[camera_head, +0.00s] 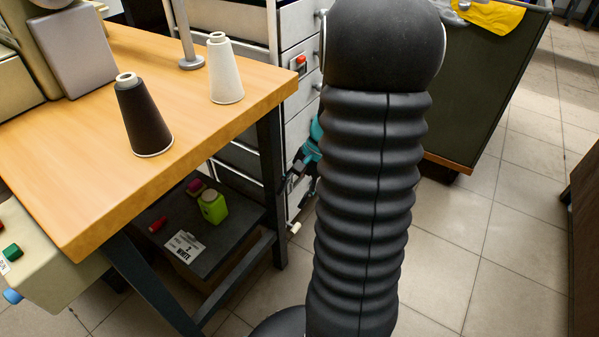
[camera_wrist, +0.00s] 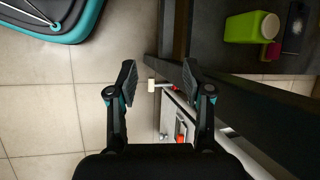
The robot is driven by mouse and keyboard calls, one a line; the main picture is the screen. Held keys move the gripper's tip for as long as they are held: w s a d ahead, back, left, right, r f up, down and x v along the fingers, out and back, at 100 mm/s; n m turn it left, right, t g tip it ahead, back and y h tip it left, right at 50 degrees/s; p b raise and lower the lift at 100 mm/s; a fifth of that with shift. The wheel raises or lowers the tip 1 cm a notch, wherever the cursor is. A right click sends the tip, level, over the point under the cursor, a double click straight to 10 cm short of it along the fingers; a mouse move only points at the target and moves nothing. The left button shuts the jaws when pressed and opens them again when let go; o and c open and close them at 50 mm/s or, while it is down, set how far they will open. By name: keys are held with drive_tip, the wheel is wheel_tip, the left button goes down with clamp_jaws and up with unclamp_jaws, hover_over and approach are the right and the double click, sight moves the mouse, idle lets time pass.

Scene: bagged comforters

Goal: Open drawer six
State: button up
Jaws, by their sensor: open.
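The drawer unit (camera_head: 300,62) stands behind the wooden table in the head view, with stacked pale drawer fronts and small knobs. I cannot read any drawer number. In the wrist view my gripper (camera_wrist: 159,78) is open and empty, its two fingers spread apart. A pale cylindrical knob (camera_wrist: 153,86) shows between the fingers in that picture; whether it lies within their reach I cannot tell. It appears low on the unit in the head view (camera_head: 295,228). Drawer fronts (camera_wrist: 178,108) run below it in the wrist view. My arm hides part of the unit.
The wooden table (camera_head: 220,125) carries a black cone (camera_head: 143,118) and a white cone (camera_head: 225,72). Its dark leg (camera_head: 272,185) stands close beside the drawers. A lower shelf (camera_head: 235,235) holds a green container (camera_head: 213,207). A dark green bin (camera_head: 475,85) stands right; tiled floor is clear nearby.

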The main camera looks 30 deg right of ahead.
drive_tip(key=w+d+f+m+t+y+b, duration=0.1)
drive_tip(key=w+d+f+m+t, duration=0.2)
drive_tip(key=d+f+m+t, duration=0.75)
drive_tip(key=w+d+f+m+t+b, duration=0.25)
drive_tip(key=d+f+m+t, duration=0.35)
drive_tip(key=d+f+m, duration=0.8)
drive_tip(key=w+a+f, duration=0.1)
drive_tip(key=w, duration=0.3)
drive_tip(key=w+a+f+n, duration=0.1)
drive_tip(key=w, duration=0.3)
drive_tip(key=w+f+n, duration=0.1)
drive_tip(key=w, duration=0.3)
drive_tip(key=shift+w+a+f+n+p, duration=0.1)
drive_tip(key=shift+w+a+n+p, duration=0.15)
drive_tip(key=shift+w+a+p, duration=0.15)
clamp_jaws()
